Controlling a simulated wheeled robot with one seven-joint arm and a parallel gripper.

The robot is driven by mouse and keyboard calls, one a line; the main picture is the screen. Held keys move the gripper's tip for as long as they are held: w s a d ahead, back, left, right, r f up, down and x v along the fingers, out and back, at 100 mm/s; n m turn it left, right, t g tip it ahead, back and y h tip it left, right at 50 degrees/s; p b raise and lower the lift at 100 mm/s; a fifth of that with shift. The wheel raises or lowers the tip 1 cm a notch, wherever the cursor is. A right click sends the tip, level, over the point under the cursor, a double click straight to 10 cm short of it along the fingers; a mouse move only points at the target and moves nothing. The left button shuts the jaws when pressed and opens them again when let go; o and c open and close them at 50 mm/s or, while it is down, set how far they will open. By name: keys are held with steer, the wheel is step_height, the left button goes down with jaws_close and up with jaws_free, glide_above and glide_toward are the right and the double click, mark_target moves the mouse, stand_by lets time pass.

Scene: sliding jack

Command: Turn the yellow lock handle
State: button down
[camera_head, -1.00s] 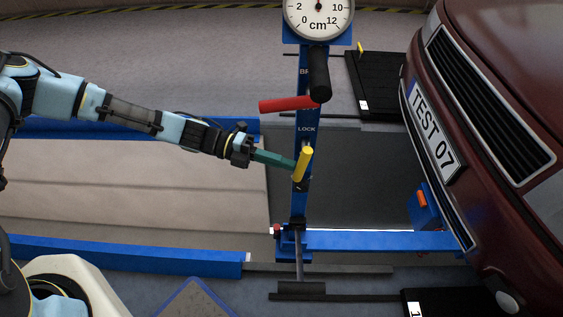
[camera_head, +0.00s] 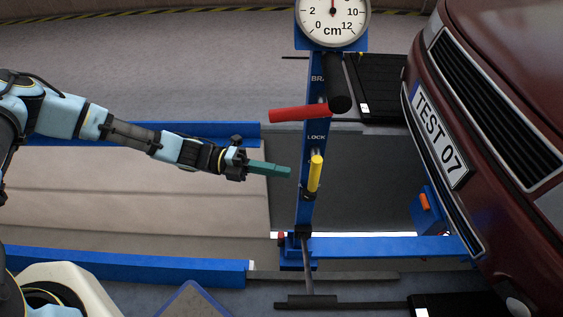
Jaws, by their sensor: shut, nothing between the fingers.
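The yellow lock handle (camera_head: 316,174) sits on the blue upright post (camera_head: 306,210) of the jack, below the word LOCK. It stands nearly upright, leaning slightly to the right at its top. My gripper (camera_head: 289,172) is shut and empty, its teal fingers pointing right toward the post. The fingertips are a little left of the handle at about its height, with a visible gap between them in this view.
Above the lock handle, a red handle (camera_head: 300,114) sticks out left and a black handle (camera_head: 337,84) hangs below the round cm gauge (camera_head: 333,20). A dark red car (camera_head: 495,120) stands on the right. A blue beam (camera_head: 390,248) crosses below.

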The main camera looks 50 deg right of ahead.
steer(key=b+v, duration=0.1)
steer(key=v, duration=0.9)
steer(key=shift+r+b, duration=0.2)
steer(key=shift+b, duration=0.15)
steer(key=w+a+r+m+t+y+p, duration=0.3)
steer(key=w+a+r+m+t, duration=0.3)
steer(key=a, duration=0.5)
steer(key=w+a+r+m+t+y+p, duration=0.25)
steer(key=w+a+r+m+t, duration=0.3)
steer(key=w+a+m, duration=0.35)
steer(key=w+a+r+m+t+y+p, duration=0.1)
steer(key=a+r+m+t+p, duration=0.4)
steer(key=a+r, duration=1.2)
steer(key=w+m+t, duration=0.1)
steer(key=m+t, duration=0.1)
steer(key=m, duration=0.1)
steer(key=shift+w+a+m, duration=0.2)
steer(key=shift+a+m, duration=0.05)
steer(key=shift+m, duration=0.15)
steer(key=shift+y, duration=0.25)
